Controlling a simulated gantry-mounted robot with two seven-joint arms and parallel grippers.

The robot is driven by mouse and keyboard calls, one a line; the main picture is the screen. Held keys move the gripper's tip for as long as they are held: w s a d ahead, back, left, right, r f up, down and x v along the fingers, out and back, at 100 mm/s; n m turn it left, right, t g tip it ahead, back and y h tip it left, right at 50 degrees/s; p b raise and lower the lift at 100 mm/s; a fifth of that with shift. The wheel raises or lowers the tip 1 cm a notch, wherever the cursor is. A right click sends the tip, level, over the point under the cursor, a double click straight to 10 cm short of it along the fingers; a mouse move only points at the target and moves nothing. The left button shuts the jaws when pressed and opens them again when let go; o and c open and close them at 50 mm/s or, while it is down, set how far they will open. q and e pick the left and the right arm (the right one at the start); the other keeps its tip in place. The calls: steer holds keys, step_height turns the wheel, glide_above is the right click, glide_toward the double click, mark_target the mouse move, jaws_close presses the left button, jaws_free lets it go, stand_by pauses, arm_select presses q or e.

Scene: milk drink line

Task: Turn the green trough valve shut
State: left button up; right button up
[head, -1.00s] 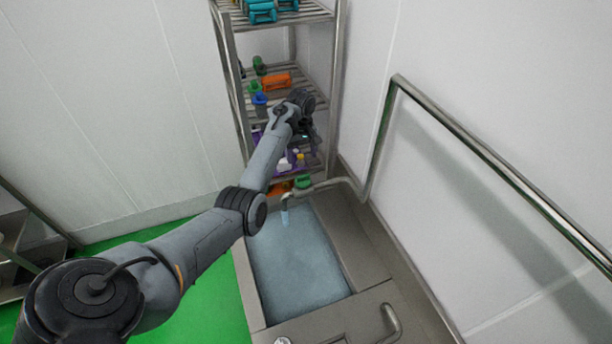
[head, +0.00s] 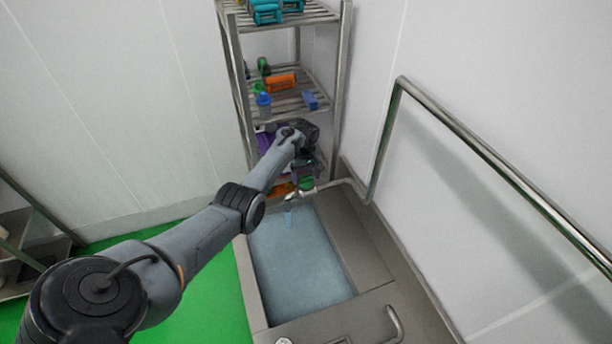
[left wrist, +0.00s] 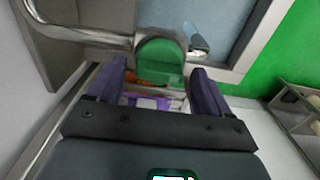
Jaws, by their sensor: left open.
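The green trough valve (head: 306,185) sits on the metal pipe at the far end of the trough (head: 358,240). In the left wrist view the valve (left wrist: 160,60) is a rounded green handle just ahead of my fingertips. My left gripper (left wrist: 159,72) is open, with one purple finger to each side of the valve's near edge. I cannot tell whether either finger touches it. In the head view my left gripper (head: 306,176) is directly above the valve and partly covers it. Pale blue water (head: 288,218) runs from the spout into the filled trough. My right gripper is not in view.
A metal shelf rack (head: 340,75) stands behind the valve, with bottles and an orange item (head: 281,82). The metal pipe (left wrist: 85,34) reaches the valve from the left in the wrist view. A rail (head: 490,165) runs along the right wall.

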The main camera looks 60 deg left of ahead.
arm_select(q)
steer(key=c, duration=1)
steer(key=shift+c, duration=0.2)
